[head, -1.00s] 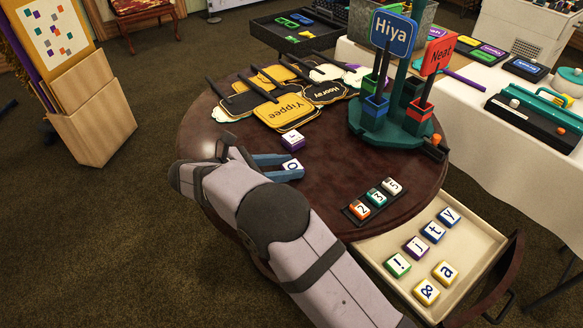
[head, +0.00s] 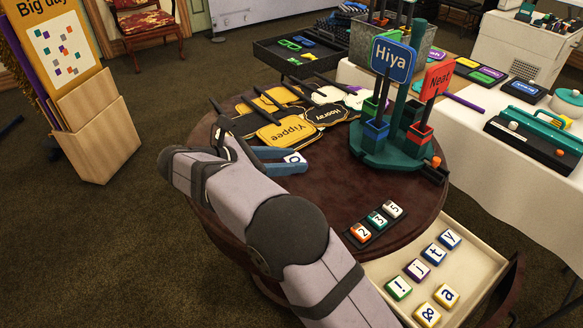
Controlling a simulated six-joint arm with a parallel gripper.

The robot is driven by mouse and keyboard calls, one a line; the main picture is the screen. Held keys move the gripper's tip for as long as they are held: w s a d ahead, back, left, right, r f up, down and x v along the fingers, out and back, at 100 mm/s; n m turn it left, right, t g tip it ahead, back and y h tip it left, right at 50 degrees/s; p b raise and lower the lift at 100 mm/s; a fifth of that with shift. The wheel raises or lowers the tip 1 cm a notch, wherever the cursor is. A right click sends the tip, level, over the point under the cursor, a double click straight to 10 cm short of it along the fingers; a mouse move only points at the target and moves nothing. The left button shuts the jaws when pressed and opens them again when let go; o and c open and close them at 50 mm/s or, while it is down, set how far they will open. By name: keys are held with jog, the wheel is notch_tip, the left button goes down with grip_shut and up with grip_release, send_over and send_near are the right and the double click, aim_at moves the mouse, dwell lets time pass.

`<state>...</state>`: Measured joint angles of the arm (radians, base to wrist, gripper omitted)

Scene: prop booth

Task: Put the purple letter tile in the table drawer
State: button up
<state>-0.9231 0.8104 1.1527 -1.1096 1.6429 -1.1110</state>
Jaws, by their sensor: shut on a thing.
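My gripper (head: 293,160), with blue fingers, is shut on a white-topped letter tile (head: 296,157) over the dark round table (head: 315,205). Its dark mark looks like an O; the fingers hide its sides, so I cannot tell its body colour. The purple tile seen earlier on the table just behind the gripper does not show now; the gripper and held tile cover that spot. The table drawer (head: 484,228) is open at the lower right. It holds several tiles, among them a purple j tile (head: 417,269), with bare floor along its upper edge.
A strip with three number tiles (head: 376,222) lies near the table's front right edge. A green stand (head: 393,148) with signs stands at the back right. Paddle signs, one reading Yippee (head: 285,135), lie behind my gripper.

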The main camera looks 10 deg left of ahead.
jog(key=w+d+r+m+g+h+p, duration=0.1)
jog(key=w+d+r+m+g+p, duration=0.15)
jog(key=d, duration=0.55)
jog(key=w+d+r+m+g+h+p, duration=0.1)
jog(key=w+d+r+p, duration=0.15)
jog(key=d, duration=0.65)
jog(key=s+d+m+g+h+p, duration=0.1)
jog(key=s+d+m+g, duration=0.1)
jog(key=d, duration=0.7)
jog(key=s+d+m+g+p, duration=0.1)
jog(key=s+d+g+p, duration=0.15)
jog(key=d, duration=0.75)
jog(key=s+d+f+t+p, duration=0.1)
jog(key=s+d+f, duration=0.3)
jog(key=s+d, duration=0.55)
jog(key=s+a+f+n+t+y, duration=0.1)
jog(key=s+f+n+t, duration=0.2)
jog(key=f, duration=0.8)
jog(key=shift+s+a+f+t, duration=0.15)
jog(key=shift+s+f+t, duration=0.2)
jog(key=shift+s+t, duration=0.15)
